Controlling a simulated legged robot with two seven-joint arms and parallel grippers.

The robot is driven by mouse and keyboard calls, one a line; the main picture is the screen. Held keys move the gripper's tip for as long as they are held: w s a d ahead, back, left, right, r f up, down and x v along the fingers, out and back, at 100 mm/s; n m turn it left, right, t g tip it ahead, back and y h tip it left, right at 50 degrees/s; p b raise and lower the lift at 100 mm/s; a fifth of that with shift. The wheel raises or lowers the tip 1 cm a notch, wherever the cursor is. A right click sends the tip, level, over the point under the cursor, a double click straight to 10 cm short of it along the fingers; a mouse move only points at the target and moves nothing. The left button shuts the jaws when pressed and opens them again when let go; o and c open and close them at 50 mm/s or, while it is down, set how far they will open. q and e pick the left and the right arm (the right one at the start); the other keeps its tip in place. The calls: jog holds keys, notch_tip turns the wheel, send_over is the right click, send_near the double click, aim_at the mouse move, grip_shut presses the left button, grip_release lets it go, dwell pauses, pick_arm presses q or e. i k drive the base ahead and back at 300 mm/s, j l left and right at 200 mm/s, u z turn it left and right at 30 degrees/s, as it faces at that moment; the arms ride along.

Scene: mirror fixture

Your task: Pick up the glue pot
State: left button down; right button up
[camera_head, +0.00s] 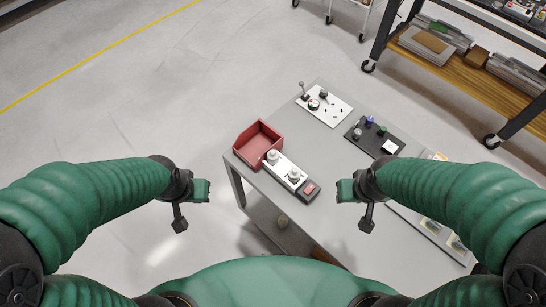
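I cannot tell for sure which item is the glue pot. Two small pale round items, one (273,156) farther back and one (294,174) nearer, stand on a white narrow plate (283,167) beside the red bin. Small dark items, with blue (370,120) and green (382,131) parts, stand on a black tray (362,142). My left gripper (203,190) is left of the table, in the air and apart from everything. My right gripper (344,190) is over the table's front part, right of the white plate. Neither appears to hold anything; finger gaps are too small to tell.
A grey table (319,165) carries a red bin (257,143), a white board with small parts (324,106) and a small red-topped box (308,189). A flat tray (421,222) lies at right. A wheeled shelf (455,68) stands at upper right. Floor left is clear.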

aim_at(293, 181)
jog(key=i+j+z, duration=0.2)
jog(key=j, duration=0.2)
jog(key=i+j+z, duration=0.15)
jog(key=j, duration=0.3)
jog(key=i+j+z, duration=0.2)
jog(key=j, duration=0.2)
jog(key=j+z, duration=0.15)
jog(key=j, duration=0.35)
jog(key=i+j+z, duration=0.2)
jog(key=j, duration=0.25)
